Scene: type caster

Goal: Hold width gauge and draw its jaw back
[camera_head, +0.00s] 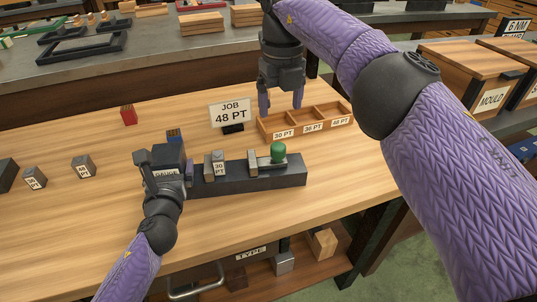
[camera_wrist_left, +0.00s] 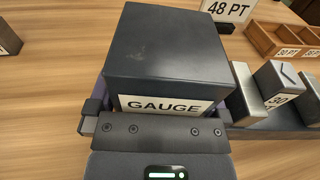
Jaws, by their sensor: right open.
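The width gauge is a long dark bar (camera_head: 260,180) on the bench with a dark block labelled GAUGE (camera_wrist_left: 170,50) at its left end. My left gripper (camera_head: 172,165) has its fingers on both sides of that block and appears closed on it. A grey block marked 30 PT (camera_head: 219,166) stands on the bar between upright grey pieces, also in the left wrist view (camera_wrist_left: 283,85). A grey upright jaw (camera_head: 252,163) stands right of it, beside a green knob (camera_head: 278,152). My right gripper (camera_head: 281,100) is open and empty, fingers down, behind the gauge.
A wooden tray (camera_head: 262,130) with compartments labelled 30, 36 and 48 PT lies behind the gauge. A JOB 48 PT sign (camera_head: 230,113) stands left of it. Blocks marked 36 PT (camera_head: 35,178) and 48 PT (camera_head: 83,167) stand left. A red block (camera_head: 129,115) is farther back.

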